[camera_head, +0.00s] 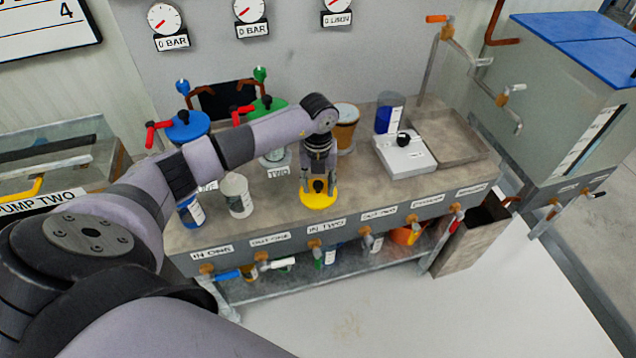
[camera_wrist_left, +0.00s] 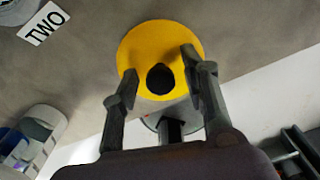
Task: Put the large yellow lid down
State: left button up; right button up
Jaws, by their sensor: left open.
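The large yellow lid (camera_head: 318,200) is a round disc with a black knob. It lies on the bench top near the front edge, right of the label "TWO". My left gripper (camera_head: 318,182) is above the lid, pointing down. In the left wrist view the lid (camera_wrist_left: 145,45) lies flat under the gripper (camera_wrist_left: 155,62). Its fingers are spread to both sides of the black knob (camera_wrist_left: 160,79), with a gap visible around the knob. My right gripper is not in view.
Behind the lid stands an orange-brown container (camera_head: 346,128). A white scale (camera_head: 405,158) is to the right, with a blue-filled cylinder (camera_head: 388,113) behind it. A white cup (camera_head: 237,195) and a blue-labelled container (camera_head: 191,211) stand to the left. Taps line the bench front.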

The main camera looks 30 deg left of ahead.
aim_at(318, 183)
pick_arm(q)
jog(key=shift+r, duration=0.1)
jog(key=shift+r, duration=0.2)
notch_tip(318, 183, up, 12)
jog(key=b, duration=0.2)
jog(key=shift+f, duration=0.15)
